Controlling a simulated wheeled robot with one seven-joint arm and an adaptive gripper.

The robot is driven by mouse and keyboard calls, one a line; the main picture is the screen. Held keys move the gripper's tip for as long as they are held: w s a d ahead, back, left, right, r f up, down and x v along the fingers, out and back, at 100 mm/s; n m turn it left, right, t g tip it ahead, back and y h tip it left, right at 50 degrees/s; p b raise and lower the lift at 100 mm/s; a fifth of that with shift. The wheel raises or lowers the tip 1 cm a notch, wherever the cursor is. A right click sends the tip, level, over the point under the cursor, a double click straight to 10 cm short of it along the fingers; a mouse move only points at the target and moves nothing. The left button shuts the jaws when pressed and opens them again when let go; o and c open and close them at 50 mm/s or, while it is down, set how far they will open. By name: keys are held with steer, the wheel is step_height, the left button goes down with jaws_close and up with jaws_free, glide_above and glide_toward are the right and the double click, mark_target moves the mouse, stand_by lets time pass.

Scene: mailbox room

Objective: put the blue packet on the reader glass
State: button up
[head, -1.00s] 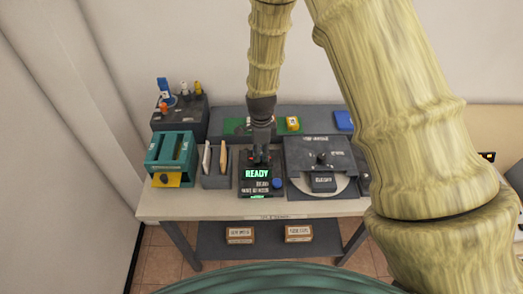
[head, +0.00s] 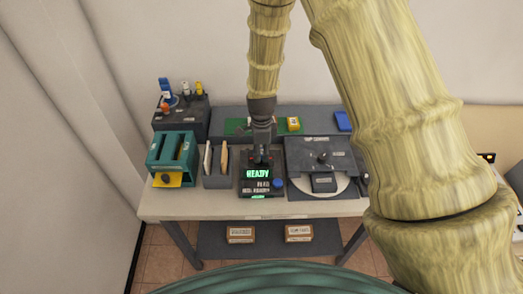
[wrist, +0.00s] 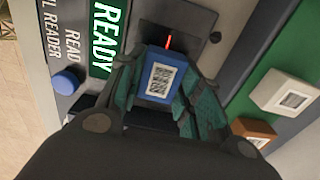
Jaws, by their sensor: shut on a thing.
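The blue packet (wrist: 152,93), with a white barcode label facing my wrist camera, sits between the green-lined fingers of my gripper (wrist: 172,84). My gripper (head: 262,153) is shut on it. The reader shows a green READY sign (wrist: 108,30) and a blue button (wrist: 67,82). The reader's dark glass (wrist: 190,43), with a short red line, lies just beyond the packet in the wrist view. I cannot tell whether the packet touches it. In the head view my gripper is over the back of the reader (head: 257,190) and hides the packet.
A grey machine with a round plate (head: 320,165) stands right of the reader. A rack with envelopes (head: 217,180) and a teal slotted box (head: 170,152) stand left.

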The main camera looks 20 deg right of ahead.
steer(key=shift+f, duration=0.6)
stand_by(0.6)
stand_by(0.3)
steer(key=o, duration=1.1)
steer(key=shift+o, duration=0.5)
steer(key=shift+o, duration=0.8)
steer(key=shift+r, duration=0.1)
steer(key=shift+r+p, duration=2.15)
steer(key=shift+r, duration=0.8)
